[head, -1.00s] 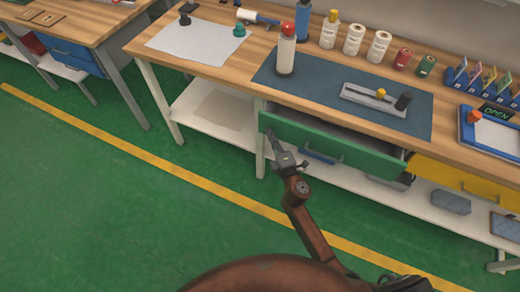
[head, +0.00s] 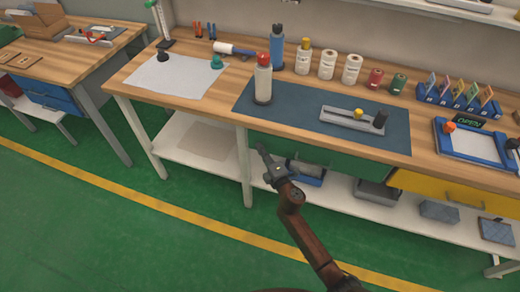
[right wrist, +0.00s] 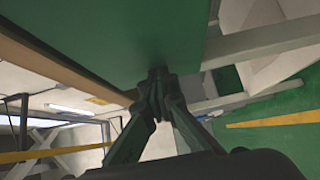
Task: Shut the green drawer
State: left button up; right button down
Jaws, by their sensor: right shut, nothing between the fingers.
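The green drawer (head: 345,160) sits under the workbench top, its front in line with the bench's front edge and no gap visible above it. My right gripper (head: 263,150) is shut and empty at the left end of the drawer front. In the right wrist view the green drawer front (right wrist: 110,35) fills the upper left, and the shut fingertips (right wrist: 157,74) are at its surface, seemingly touching it. The drawer handle is mostly hidden or hard to make out. My left gripper is not in view.
The yellow drawer (head: 440,188) is to the right of the green one. Grey bins (head: 377,191) stand on the lower shelf (head: 195,148). Bottles and spools stand on the bench top (head: 225,85). The green floor (head: 120,225) in front is clear.

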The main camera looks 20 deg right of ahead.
jog(key=shift+w+d+r, duration=0.1)
jog(key=shift+d+r, duration=0.15)
jog(key=shift+d, duration=0.05)
jog(key=shift+a+f, duration=0.1)
jog(key=shift+a, duration=0.1)
pick_arm(q)
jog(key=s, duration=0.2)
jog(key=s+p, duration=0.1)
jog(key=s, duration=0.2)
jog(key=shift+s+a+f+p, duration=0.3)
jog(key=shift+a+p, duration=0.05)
jog(key=shift+p, duration=0.05)
pick_arm(e)
jog(key=s+a, duration=0.1)
jog(key=s, duration=1.2)
jog(key=shift+s+a+f, duration=0.15)
jog(key=shift+a, duration=0.2)
